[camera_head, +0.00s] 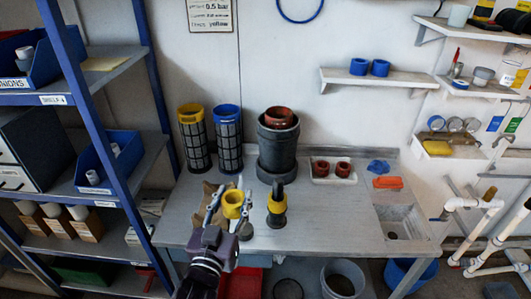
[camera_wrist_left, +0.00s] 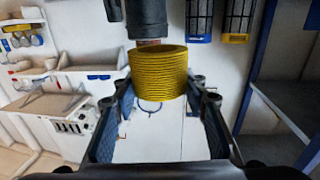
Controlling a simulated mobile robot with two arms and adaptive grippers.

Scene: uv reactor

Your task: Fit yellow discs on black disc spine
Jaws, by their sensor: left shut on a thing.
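My left gripper (camera_head: 229,197) is shut on a stack of ribbed yellow discs (camera_head: 233,205), held between its two fingers over the workbench. In the left wrist view the yellow disc stack (camera_wrist_left: 158,72) sits between the fingers. Right of it in the head view, apart from the gripper, a black disc spine (camera_head: 277,188) stands upright on the bench. A yellow band (camera_head: 277,206), apparently discs, is around its middle, with black above and below. My right gripper is not in view.
Yellow-topped (camera_head: 193,140) and blue-topped (camera_head: 228,140) mesh cylinders and a large dark cylinder (camera_head: 278,150) stand behind. A brown carton (camera_head: 208,190) is left of the gripper. A white tray (camera_head: 333,180) holds two red-brown pieces. The bench (camera_head: 330,225) is clear right of the spine.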

